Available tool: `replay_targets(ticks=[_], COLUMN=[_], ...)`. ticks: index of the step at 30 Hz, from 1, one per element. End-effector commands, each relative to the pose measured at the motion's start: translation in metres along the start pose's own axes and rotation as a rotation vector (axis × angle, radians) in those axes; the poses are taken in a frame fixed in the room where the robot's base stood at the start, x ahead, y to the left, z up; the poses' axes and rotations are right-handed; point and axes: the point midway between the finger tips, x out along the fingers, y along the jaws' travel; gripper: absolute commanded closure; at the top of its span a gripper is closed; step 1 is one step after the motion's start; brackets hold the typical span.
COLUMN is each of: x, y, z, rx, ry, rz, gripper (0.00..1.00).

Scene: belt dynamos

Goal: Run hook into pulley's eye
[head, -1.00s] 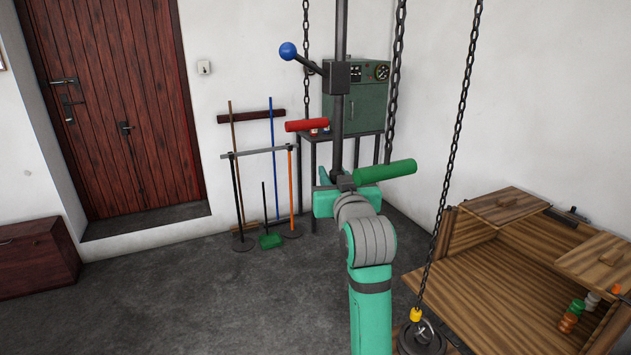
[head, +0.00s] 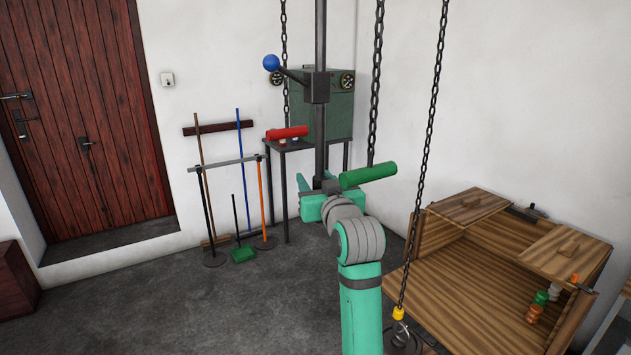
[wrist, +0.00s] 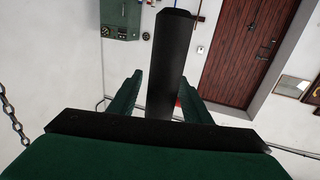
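A chain (head: 430,150) hangs at right in the head view. Low on it is a yellow piece (head: 398,313) with a small metal hook (head: 399,328) below. A dark round pulley (head: 407,346) shows beneath, cut by the bottom edge and partly hidden by my arm; whether hook and eye are joined is too small to tell. My gripper (head: 318,188) is up and left of them, beside a dark vertical pole (head: 320,130). In the wrist view, my gripper (wrist: 158,92) has its fingers apart, with a dark bar (wrist: 166,60) seen between them.
A wooden bench (head: 480,275) stands at right, close to the chain. Red (head: 287,132) and green (head: 367,174) grips and a blue-knobbed lever (head: 271,63) are near my gripper. A green cabinet (head: 338,105) stands behind.

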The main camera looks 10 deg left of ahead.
Motion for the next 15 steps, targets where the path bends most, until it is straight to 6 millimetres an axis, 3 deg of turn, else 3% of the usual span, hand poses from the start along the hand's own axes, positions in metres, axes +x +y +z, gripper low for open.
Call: replay_targets(ticks=[8, 15], x=[-0.010, -0.052], y=[0.000, 0.000], z=[0.000, 0.000], rx=[0.000, -0.001], ry=[0.001, 0.003], rz=[-0.001, 0.001], gripper=[0.56, 0.56])
